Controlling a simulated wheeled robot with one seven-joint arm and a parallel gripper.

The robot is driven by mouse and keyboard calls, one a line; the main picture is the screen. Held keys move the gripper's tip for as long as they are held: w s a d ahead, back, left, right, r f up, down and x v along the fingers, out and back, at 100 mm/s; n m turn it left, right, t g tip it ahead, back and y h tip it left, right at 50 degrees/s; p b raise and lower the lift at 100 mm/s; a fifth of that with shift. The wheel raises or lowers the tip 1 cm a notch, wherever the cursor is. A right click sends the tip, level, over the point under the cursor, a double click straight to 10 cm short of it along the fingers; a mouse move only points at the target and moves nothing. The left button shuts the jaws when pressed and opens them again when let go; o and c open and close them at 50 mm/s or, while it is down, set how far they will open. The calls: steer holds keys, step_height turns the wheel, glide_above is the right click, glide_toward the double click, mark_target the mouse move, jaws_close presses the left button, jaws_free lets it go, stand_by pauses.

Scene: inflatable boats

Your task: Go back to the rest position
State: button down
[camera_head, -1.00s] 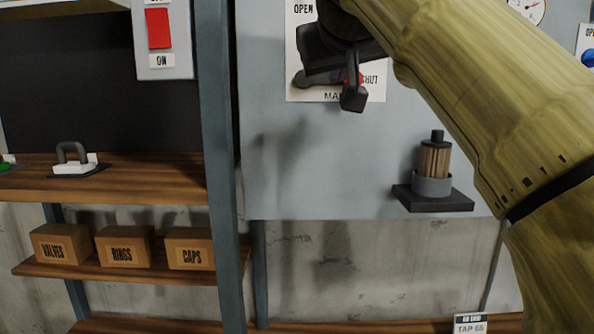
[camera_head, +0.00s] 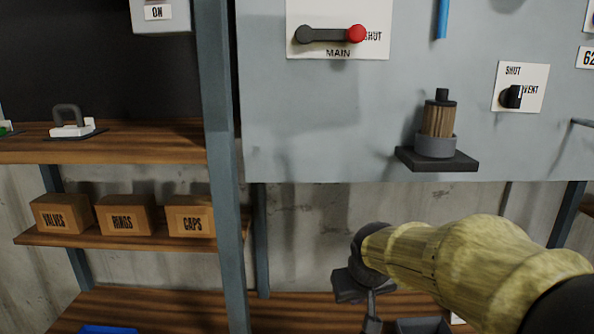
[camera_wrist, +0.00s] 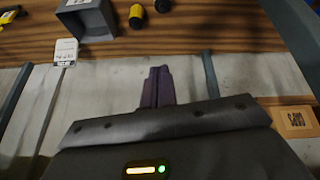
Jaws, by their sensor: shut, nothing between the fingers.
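My gripper (camera_head: 371,312) is low in the head view, below the grey panel and in front of the lower wooden shelf. It also shows in the wrist view (camera_wrist: 158,72), where its two dark fingers are together with nothing between them. It is apart from the main lever (camera_head: 332,35), which lies level on its white plate with its red knob at the right, by the word SHUT. My yellowish arm comes in from the lower right and hides part of the lower shelf.
The grey panel (camera_head: 300,140) carries a ribbed filter (camera_head: 438,120) on a dark ledge and a black vent knob (camera_head: 513,97). Boxes marked valves (camera_head: 60,213), rings (camera_head: 124,214) and caps (camera_head: 190,214) stand on a shelf at left. A grey bin (camera_wrist: 88,20) stands on the wooden shelf.

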steer(key=s+d+f+m+g, duration=0.2)
steer(key=s+d+f+g, duration=0.1)
steer(key=s+f, duration=0.9)
step_height(320, 180, down, 2)
steer(key=shift+s+f+b, duration=0.15)
steer(key=shift+s+b, duration=0.2)
steer(key=shift+b, duration=0.1)
steer(key=shift+d, duration=0.15)
